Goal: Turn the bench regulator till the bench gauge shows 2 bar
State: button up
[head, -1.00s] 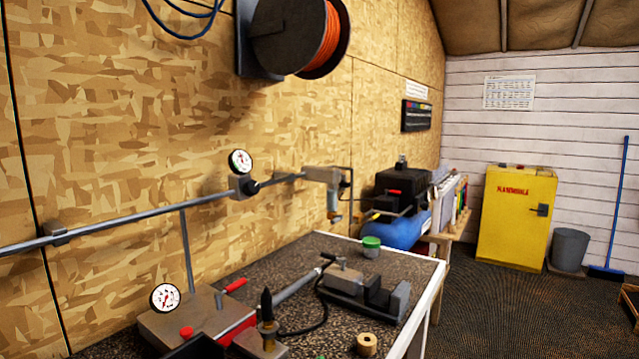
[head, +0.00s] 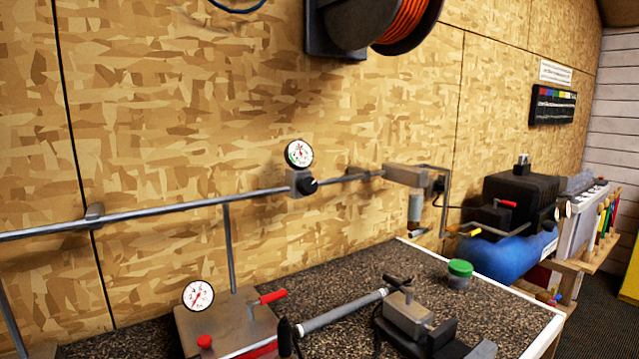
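A round white gauge (head: 299,153) sits on top of a grey regulator block (head: 300,184) on the wall pipe, above the bench. The block has a black knob (head: 309,186) on its front right. This gauge has a green mark at its left; its needle and numbers are too small to read surely. A second white gauge (head: 198,295) with a red needle stands on a grey box (head: 235,318) on the bench, near a red button and a red lever. I cannot tell which gauge the task names. My gripper is not in view.
The dark speckled bench (head: 360,270) has a pale right edge. On it are a vise (head: 410,320), a grey tube and a green-lidded jar (head: 459,274). A blue compressor (head: 505,256) stands beyond it. A hose reel (head: 370,25) hangs above.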

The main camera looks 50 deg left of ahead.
aim_at(309, 186)
jog(key=u, duration=0.4)
jog(key=i, duration=0.55)
jog(key=u, duration=0.95)
jog(key=i, duration=0.35)
jog(key=u, duration=0.4)
